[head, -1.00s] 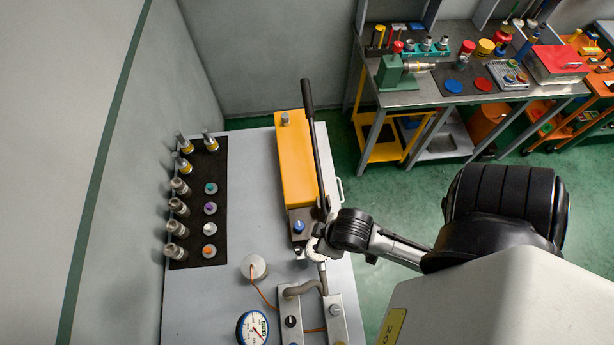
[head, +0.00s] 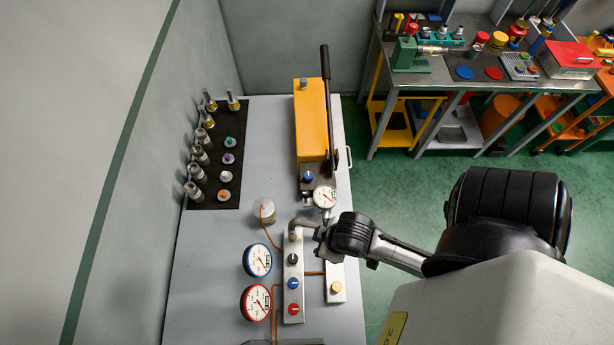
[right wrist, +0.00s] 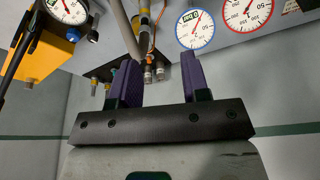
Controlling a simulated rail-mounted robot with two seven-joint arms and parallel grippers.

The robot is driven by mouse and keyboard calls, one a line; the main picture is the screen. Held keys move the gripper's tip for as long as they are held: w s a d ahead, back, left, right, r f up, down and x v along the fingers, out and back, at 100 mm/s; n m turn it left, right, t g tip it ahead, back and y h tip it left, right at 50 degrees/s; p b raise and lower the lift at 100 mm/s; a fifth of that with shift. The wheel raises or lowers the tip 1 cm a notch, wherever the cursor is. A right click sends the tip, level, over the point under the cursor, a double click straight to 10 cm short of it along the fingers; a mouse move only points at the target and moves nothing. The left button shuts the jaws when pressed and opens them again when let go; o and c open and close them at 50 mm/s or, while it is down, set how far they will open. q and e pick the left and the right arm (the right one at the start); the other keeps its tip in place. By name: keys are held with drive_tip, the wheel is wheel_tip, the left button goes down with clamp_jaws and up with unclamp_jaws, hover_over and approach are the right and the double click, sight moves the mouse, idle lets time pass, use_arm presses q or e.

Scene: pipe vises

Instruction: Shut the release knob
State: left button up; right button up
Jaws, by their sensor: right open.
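A hand pump with a yellow body (head: 311,120) and a long black lever (head: 326,95) stands on the grey bench. A blue knob (head: 308,176) sits on the pump's dark end block, beside a small white gauge (head: 324,197); it also shows at the upper left in the right wrist view (right wrist: 73,35). I cannot tell whether this knob is open or shut. My right gripper (head: 318,240) is just below the small gauge, over the bent grey pipe by the manifold. Its purple fingers (right wrist: 162,75) are apart with nothing gripped. My left gripper is not in view.
A manifold strip (head: 293,265) carries black, blue and red knobs, with blue-rimmed (head: 257,260) and red-rimmed (head: 256,303) gauges to its left. A black mat (head: 230,190) holds several fittings. A second workbench (head: 480,85) stands at the back right; green floor lies between.

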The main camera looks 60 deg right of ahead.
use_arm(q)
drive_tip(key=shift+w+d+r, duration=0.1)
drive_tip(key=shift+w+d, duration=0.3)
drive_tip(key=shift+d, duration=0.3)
use_arm(e)
drive_tip(key=shift+w+d, duration=0.3)
drive_tip(key=shift+d, duration=0.45)
